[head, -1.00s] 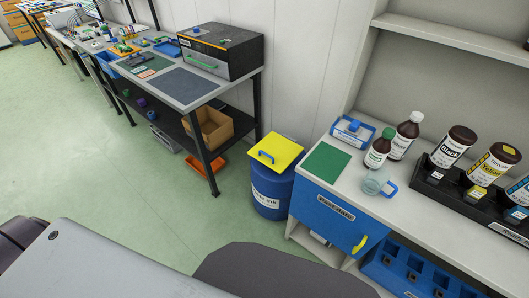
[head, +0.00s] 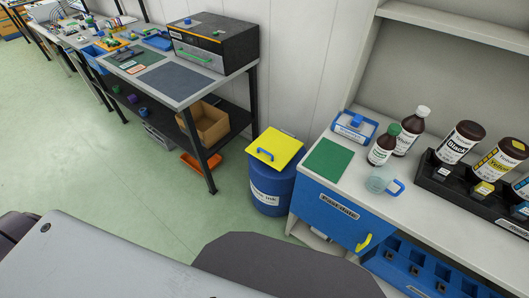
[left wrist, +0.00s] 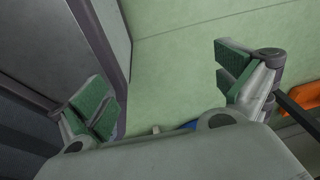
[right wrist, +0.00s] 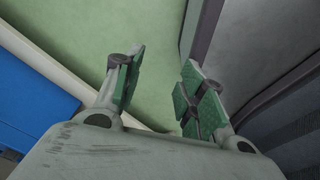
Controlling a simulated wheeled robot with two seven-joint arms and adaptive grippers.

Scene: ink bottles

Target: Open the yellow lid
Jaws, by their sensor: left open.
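The yellow lid (head: 275,147) lies flat and closed on a round blue waste-ink bin (head: 268,193) on the floor, right of centre in the head view. A blue handle (head: 265,154) sits on the lid's near left part. Neither gripper shows in the head view. My left gripper (left wrist: 165,82) is open wide and empty in the left wrist view. My right gripper (right wrist: 160,85) has its green-padded fingers apart with nothing between them in the right wrist view. The wrist views do not show the lid.
A white counter (head: 350,178) with a blue drawer (head: 341,213) stands right of the bin, with bottles and a glass beaker on it. A workbench (head: 205,92) stands to the left, an orange tray (head: 201,166) under it. Green floor (head: 110,180) is clear at left.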

